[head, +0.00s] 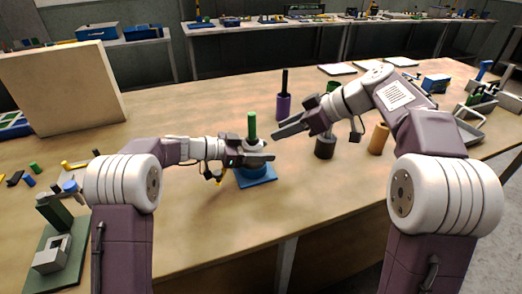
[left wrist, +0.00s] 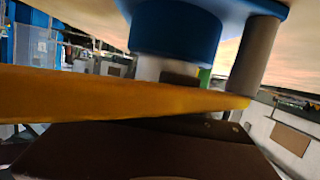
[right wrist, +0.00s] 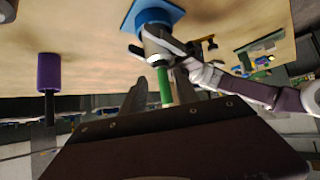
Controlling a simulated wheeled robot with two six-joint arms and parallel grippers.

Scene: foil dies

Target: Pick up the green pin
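The green pin (head: 252,125) stands upright on top of a pale round part (head: 252,146) above a blue round base (head: 254,170) with a square blue foot. My left gripper (head: 262,159) is at the pale part, below the pin; its fingers seem to lie on either side, but contact is unclear. In the left wrist view a yellow bar (left wrist: 110,95) hides much of the fingers. My right gripper (head: 290,129) is open just right of the pin. In the right wrist view the pin (right wrist: 165,85) shows in the gap between its fingers (right wrist: 157,88).
A purple cylinder with a dark pin (head: 283,107) stands behind, and a dark cylinder (head: 325,147) and a tan cylinder (head: 379,139) stand to the right. A large beige panel (head: 62,85) stands at left. The front table edge near the blue base is clear.

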